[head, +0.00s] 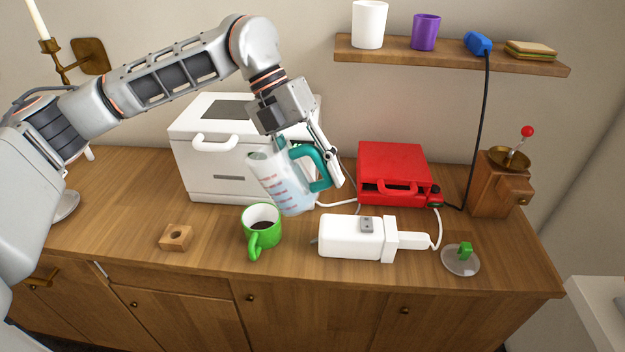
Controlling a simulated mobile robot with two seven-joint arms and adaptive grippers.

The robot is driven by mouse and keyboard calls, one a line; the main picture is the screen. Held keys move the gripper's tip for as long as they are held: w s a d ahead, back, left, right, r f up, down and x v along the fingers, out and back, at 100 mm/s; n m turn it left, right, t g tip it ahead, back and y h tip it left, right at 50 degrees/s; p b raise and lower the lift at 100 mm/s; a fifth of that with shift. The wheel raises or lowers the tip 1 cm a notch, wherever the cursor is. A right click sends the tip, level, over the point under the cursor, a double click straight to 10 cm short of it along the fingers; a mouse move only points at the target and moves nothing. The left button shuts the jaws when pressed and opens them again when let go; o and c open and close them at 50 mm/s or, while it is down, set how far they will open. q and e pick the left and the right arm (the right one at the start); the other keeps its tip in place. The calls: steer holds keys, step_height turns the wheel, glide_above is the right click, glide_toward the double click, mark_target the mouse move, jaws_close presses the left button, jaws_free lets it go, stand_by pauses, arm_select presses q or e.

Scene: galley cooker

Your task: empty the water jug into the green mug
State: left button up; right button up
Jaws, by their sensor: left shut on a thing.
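The water jug (277,186) is clear, with red measuring marks and a teal handle (316,165). My left gripper (325,172) is shut on the jug, at its handle, and holds it up with its top leaning left. Pale bluish water seems to show in its lower part. The green mug (262,232) stands upright on the wooden counter, below and slightly left of the jug, its handle towards the front. Something dark shows inside it. I see no stream between jug and mug. My right gripper is not in view.
A white appliance (205,150) stands behind the jug. A red appliance (392,160) and a wooden grinder (493,190) stand to the right. A white device (352,237) lies right of the mug. A wooden block (176,238) sits left. A shelf (440,58) hangs above.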

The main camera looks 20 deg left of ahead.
arm_select(q)
steer(key=shift+r+h, duration=0.35)
steer(key=shift+h, duration=0.15)
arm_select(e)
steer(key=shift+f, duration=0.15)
arm_select(q)
steer(key=shift+f+h+b, duration=0.2)
steer(key=shift+h+b, duration=0.3)
steer(key=shift+b, duration=0.25)
steer(key=shift+a+r+h+b, duration=0.1)
steer(key=shift+h+b, duration=0.3)
steer(key=shift+r+h, duration=0.3)
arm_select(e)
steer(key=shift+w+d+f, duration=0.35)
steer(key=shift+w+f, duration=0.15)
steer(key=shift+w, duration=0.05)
arm_select(q)
steer(key=shift+a+f+h+b, duration=0.2)
steer(key=shift+f+h+b, duration=0.3)
steer(key=shift+b, duration=0.35)
steer(key=shift+a+h+b, duration=0.15)
steer(key=shift+h+b, duration=0.25)
steer(key=shift+r+h, duration=0.25)
steer(key=shift+h, duration=0.05)
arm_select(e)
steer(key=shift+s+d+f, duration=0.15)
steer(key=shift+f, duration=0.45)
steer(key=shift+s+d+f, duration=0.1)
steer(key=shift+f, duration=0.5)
